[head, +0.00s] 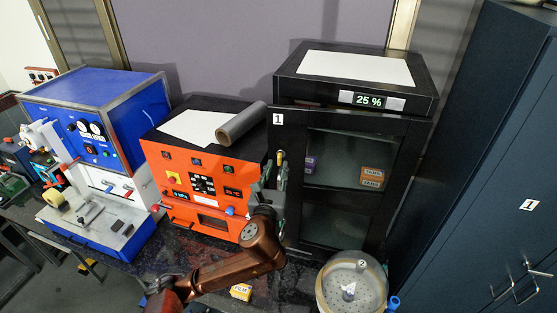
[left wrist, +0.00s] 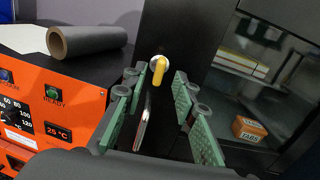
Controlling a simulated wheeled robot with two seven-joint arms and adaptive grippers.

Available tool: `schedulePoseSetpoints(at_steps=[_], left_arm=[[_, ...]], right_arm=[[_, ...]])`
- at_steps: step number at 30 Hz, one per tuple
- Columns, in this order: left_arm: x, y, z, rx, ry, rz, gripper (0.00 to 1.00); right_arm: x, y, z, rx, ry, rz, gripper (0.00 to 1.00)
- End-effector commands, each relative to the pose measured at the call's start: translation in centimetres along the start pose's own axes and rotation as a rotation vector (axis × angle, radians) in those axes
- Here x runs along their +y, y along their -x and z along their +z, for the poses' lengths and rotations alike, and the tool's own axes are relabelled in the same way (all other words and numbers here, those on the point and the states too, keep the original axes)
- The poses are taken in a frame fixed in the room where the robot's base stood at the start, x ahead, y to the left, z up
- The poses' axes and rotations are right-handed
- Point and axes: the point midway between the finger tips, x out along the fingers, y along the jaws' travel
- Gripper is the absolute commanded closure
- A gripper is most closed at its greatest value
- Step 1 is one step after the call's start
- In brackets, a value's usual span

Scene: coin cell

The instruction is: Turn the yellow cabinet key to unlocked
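The yellow key (left wrist: 159,70) sits in a round, pale lock on the front of the black cabinet (head: 408,180). Its grip points down, tilted slightly, in the left wrist view. In the head view the key (head: 281,157) is a small yellow spot at the cabinet's left edge. My left gripper (head: 272,186) is in front of that edge, just below the key. In the left wrist view its green-padded fingers (left wrist: 160,80) are apart, with the key showing between their tips; I see no contact. My right gripper is not in view.
An orange oven (head: 205,187) with a grey roll (head: 241,124) on top stands close left of the cabinet. A blue machine (head: 100,110) is further left. A round clear-lidded vessel (head: 352,285) stands in front of the cabinet. A dark blue cupboard (head: 480,170) is at the right.

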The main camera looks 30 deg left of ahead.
Motion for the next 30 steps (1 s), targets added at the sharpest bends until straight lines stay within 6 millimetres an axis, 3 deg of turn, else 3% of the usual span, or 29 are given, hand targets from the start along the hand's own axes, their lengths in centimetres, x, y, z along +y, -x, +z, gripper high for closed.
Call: schedulePoseSetpoints(at_steps=[7, 18, 30], left_arm=[[0.0, -3.1, 0.1, 0.002, 0.003, 0.0, 0.74], [0.0, -3.7, -0.1, 0.002, 0.004, -0.001, 0.74], [0.0, -3.7, -0.1, 0.002, 0.004, -0.001, 1.0]], right_arm=[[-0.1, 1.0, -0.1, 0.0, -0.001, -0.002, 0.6], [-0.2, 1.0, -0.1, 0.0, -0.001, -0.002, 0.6], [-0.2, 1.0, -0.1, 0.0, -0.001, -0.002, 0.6]])
